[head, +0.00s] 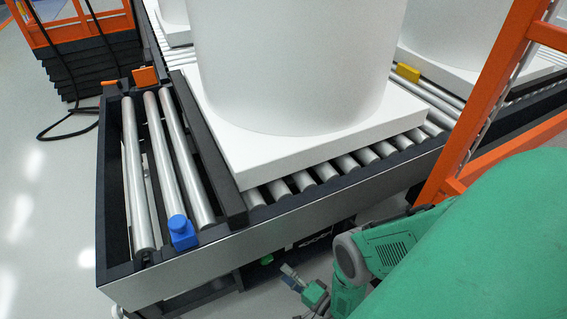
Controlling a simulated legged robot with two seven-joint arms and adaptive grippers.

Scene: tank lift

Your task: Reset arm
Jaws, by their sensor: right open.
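My right gripper (303,285) is low in the head view, below the front side of the roller conveyor (290,215). Its small fingers are apart and nothing shows between them. My green and grey right arm fills the lower right corner. A large white tank (295,65) stands upright on a white square base (310,150), which rests on the conveyor rollers. The gripper is apart from the tank and its base. My left gripper is not in view.
An orange frame (490,95) rises at the right near my right arm. A blue block (181,232) sits on the conveyor's near edge. An orange lift-like structure (82,30) with a black cable stands at the upper left. Bare floor (40,210) lies at the left.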

